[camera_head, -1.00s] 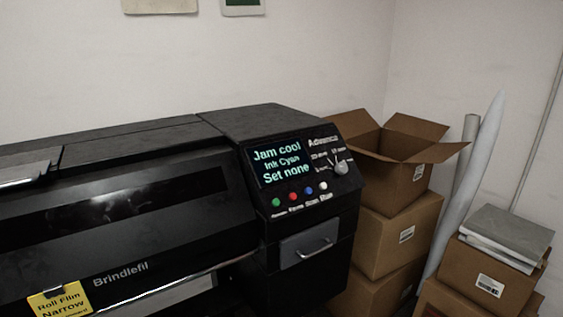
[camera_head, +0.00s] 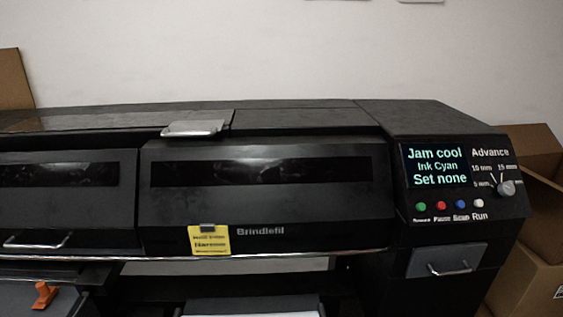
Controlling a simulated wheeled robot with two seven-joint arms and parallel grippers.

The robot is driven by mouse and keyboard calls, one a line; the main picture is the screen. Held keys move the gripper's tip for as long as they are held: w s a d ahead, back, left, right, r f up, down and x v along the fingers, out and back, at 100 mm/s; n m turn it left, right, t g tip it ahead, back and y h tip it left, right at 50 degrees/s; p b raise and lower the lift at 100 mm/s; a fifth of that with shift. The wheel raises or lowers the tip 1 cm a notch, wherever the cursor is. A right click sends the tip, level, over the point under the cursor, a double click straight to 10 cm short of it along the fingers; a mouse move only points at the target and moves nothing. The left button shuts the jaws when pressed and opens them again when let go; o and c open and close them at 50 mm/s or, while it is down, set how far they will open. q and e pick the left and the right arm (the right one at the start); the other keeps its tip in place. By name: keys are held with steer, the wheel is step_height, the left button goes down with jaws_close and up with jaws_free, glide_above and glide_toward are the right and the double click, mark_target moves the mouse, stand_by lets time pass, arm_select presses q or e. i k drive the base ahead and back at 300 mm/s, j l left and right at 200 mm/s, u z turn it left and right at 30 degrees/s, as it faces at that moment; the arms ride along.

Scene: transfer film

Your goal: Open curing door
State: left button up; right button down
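A wide black printer (camera_head: 300,120) marked "Brindlefil" fills the view. Its front has a large dark panel (camera_head: 340,210) with a window strip, and a second windowed panel (camera_head: 90,200) at the left with a silver handle (camera_head: 36,242) low on it. Both panels look closed. No label tells which one is the curing door. A silver plate or handle (camera_head: 195,128) sits on the top edge near the middle. The control screen (camera_head: 437,166) reads "Jam cool, Ink Cyan, Set none". Neither of my grippers is in view.
A small grey drawer (camera_head: 446,260) with a handle is under the control buttons. A yellow tag (camera_head: 209,240) hangs on the front panel. An orange lever (camera_head: 44,295) is at lower left. Cardboard boxes (camera_head: 530,270) stand at the right.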

mark_target(86, 199)
steer(key=u, duration=1.55)
